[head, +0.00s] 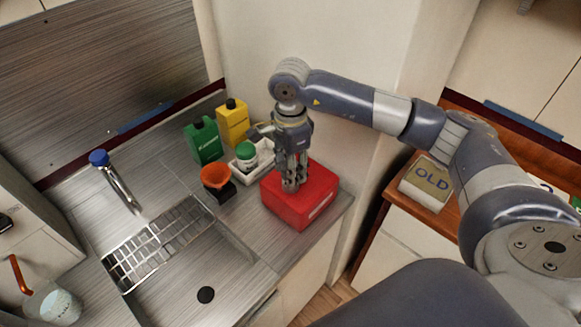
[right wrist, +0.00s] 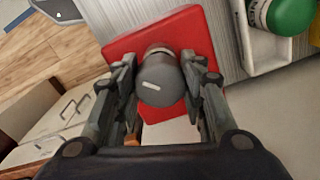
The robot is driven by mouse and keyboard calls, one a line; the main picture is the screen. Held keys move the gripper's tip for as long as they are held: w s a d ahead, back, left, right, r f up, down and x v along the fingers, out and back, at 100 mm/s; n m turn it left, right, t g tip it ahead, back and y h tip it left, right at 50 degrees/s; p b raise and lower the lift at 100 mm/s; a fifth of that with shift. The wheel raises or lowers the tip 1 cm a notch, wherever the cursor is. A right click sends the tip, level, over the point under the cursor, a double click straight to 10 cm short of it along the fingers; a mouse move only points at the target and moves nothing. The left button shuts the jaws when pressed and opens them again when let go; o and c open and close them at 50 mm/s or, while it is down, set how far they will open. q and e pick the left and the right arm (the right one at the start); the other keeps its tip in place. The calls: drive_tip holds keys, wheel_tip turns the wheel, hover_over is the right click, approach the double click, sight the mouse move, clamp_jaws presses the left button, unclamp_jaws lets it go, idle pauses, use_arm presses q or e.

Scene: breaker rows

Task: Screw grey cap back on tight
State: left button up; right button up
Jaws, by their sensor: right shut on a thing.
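The red can (head: 303,205) sits on the counter near its right front corner, and it shows under the fingers in the right wrist view (right wrist: 195,30). The grey cap (right wrist: 160,88) stands over the can's top face, with a paler collar (right wrist: 158,50) at its far side. A light mark shows on the cap's top. My right gripper (head: 291,184) points down at the can, its fingers on either side of the cap, shut on it. The fingers hide most of the cap in the head view. I cannot tell how far the cap is threaded. My left gripper is out of view.
A sink with a rack (head: 160,240) lies further left. The wall stands close behind the can.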

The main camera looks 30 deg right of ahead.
drive_tip(key=shift+b, duration=0.4)
idle(0.6)
drive_tip(key=shift+f, duration=0.2)
drive_tip(key=shift+f+b, duration=0.35)
drive_tip(key=shift+b, duration=0.1)
drive_tip(key=shift+f+b, duration=0.5)
drive_tip(key=o, duration=1)
drive_tip(key=shift+r, duration=0.1)
wheel_tip(320, 180, up, 12)
drive_tip(key=shift+f, duration=0.1)
